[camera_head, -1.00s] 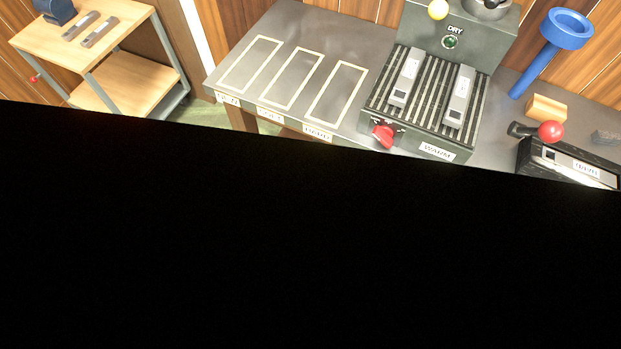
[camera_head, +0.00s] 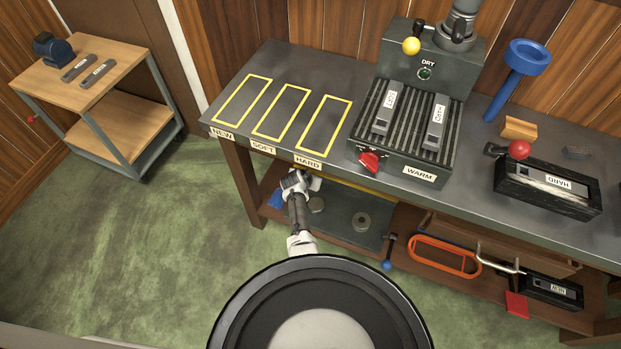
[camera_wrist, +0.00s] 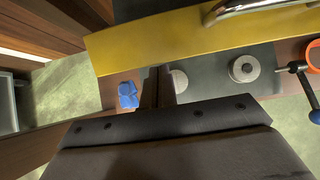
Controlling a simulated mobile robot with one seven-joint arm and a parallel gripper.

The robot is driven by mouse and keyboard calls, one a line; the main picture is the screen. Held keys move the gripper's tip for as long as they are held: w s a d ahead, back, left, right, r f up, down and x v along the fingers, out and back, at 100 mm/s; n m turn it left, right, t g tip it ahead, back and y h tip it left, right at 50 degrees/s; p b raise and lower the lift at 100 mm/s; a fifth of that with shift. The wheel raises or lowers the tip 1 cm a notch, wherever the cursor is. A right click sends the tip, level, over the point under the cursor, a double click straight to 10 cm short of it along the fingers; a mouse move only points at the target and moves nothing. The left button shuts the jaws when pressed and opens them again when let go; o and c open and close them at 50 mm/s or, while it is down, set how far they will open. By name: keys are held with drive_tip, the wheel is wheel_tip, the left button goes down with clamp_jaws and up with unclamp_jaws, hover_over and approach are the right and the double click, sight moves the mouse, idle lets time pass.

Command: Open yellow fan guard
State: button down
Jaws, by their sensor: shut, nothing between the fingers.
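A yellow panel (camera_wrist: 160,46) with a curved metal handle (camera_wrist: 250,8) crosses the top of the wrist view. In the head view only a thin yellow strip (camera_head: 357,188) shows under the bench's front edge, right of my gripper. I cannot tell for certain that this panel is the fan guard. My gripper (camera_head: 297,182) is below the bench's front edge, under the HARD label. In the wrist view its dark fingers (camera_wrist: 158,86) are together and empty, just below the panel's lower edge in the picture. I cannot tell whether they touch it.
The bench (camera_head: 262,62) carries a ribbed warmer (camera_head: 408,125) with a red knob (camera_head: 369,162). The lower shelf (camera_head: 340,226) holds round metal weights (camera_head: 361,221), a blue-tipped lever (camera_head: 387,264) and an orange frame (camera_head: 445,256). A blue object (camera_wrist: 128,95) lies near my fingers.

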drive_tip(key=shift+r, duration=0.15)
drive_tip(key=s+a, duration=0.4)
drive_tip(key=s, duration=0.8)
drive_tip(key=shift+r+b, duration=0.35)
drive_tip(key=shift+b, duration=0.1)
